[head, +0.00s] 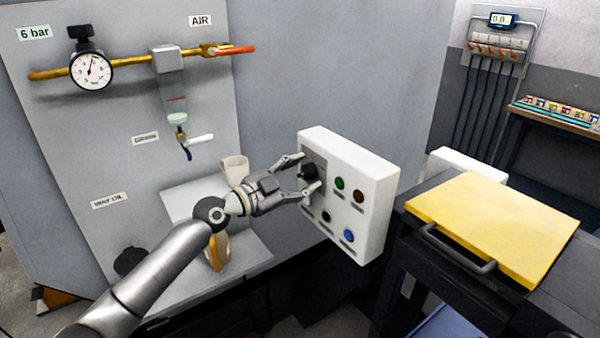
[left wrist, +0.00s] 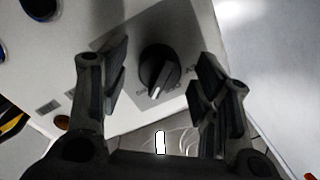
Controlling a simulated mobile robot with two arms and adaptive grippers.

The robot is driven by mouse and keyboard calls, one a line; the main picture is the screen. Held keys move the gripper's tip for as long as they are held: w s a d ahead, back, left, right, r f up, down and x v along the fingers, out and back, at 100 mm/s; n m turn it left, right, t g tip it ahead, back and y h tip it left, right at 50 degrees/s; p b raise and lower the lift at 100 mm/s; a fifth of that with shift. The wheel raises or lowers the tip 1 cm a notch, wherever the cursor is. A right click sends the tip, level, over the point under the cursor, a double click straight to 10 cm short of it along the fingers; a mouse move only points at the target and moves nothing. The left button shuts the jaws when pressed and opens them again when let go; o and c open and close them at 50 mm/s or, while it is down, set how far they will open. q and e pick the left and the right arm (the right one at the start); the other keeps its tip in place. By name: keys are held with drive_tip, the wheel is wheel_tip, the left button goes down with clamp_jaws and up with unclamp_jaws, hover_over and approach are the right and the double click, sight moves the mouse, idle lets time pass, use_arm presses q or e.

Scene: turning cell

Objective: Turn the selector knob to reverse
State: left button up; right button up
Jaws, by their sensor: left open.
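The selector knob (left wrist: 159,70) is black and round with a raised grip bar and a white pointer line, on a grey plate of the white control box. In the left wrist view its pointer line points down and slightly left, between partly readable labels. In the head view the knob (head: 309,172) is at the box's left side, partly hidden by my fingers. My left gripper (head: 303,174) is open, with one finger on each side of the knob. In the left wrist view the fingers (left wrist: 160,85) stand apart from the knob. My right gripper is in neither view.
The white control box (head: 372,222) also carries green, red, black and blue buttons close to my fingers. A yellow lid (head: 492,225) with a dark handle is to the right. A pressure gauge (head: 91,71) and yellow air line are on the panel at upper left.

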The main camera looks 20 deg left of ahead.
use_arm(q)
drive_tip(key=shift+c, duration=0.5)
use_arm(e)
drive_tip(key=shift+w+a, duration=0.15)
use_arm(q)
drive_tip(key=c, duration=0.9)
drive_tip(key=shift+c, duration=0.2)
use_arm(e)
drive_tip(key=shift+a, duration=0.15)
